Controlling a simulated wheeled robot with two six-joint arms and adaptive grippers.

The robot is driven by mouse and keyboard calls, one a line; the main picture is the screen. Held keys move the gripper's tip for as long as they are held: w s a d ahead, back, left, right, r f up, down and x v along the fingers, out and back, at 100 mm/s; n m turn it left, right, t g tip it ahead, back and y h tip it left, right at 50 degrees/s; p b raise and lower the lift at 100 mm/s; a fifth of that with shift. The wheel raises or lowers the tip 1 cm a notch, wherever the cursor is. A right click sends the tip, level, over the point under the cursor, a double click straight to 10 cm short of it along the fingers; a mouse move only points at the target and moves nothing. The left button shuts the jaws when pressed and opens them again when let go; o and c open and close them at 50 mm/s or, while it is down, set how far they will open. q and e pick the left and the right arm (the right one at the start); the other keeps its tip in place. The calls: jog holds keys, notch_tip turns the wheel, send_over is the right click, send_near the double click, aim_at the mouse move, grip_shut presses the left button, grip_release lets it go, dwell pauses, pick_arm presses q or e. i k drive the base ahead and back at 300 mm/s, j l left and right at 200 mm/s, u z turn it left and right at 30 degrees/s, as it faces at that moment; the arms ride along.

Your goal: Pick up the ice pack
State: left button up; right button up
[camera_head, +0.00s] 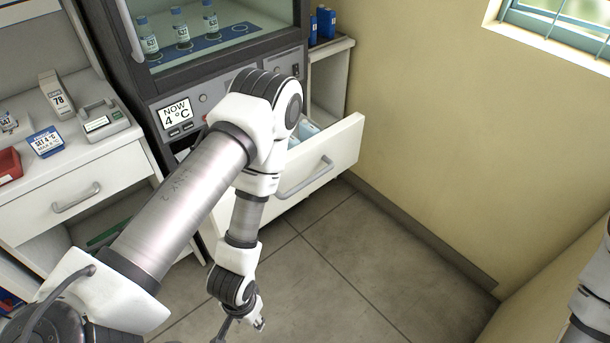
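A pale blue item (308,129), perhaps the ice pack, shows in the open white drawer (335,155). My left arm covers most of the drawer's inside, so I see only a small part of it. My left gripper (243,326) hangs low in front of the drawer, over the floor and apart from the drawer. It is small and partly cut by the lower edge of the view, so its opening is unclear. My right arm shows only at the right edge; its gripper is out of view.
The incubator (220,60) holds several bottles behind glass; its display (175,113) reads "NOW 4 °C". Blue containers (322,24) stand on the cabinet at its right. A "SET 4 °C" card (46,141) and a grey device (104,120) sit on the left counter. Floor (340,270) is clear.

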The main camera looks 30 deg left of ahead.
aim_at(325, 17)
jog(key=u, duration=0.5)
jog(key=l+u, duration=0.1)
jog(key=u, duration=0.4)
jog(key=i+u, duration=0.1)
jog(key=u, duration=0.4)
jog(key=l+u, duration=0.1)
jog(key=u, duration=0.4)
jog(key=l+u, duration=0.1)
jog(key=u, duration=0.9)
jog(key=l+u, duration=0.15)
jog(key=u, duration=0.35)
jog(key=k+l+u, duration=0.15)
jog(key=u, duration=0.15)
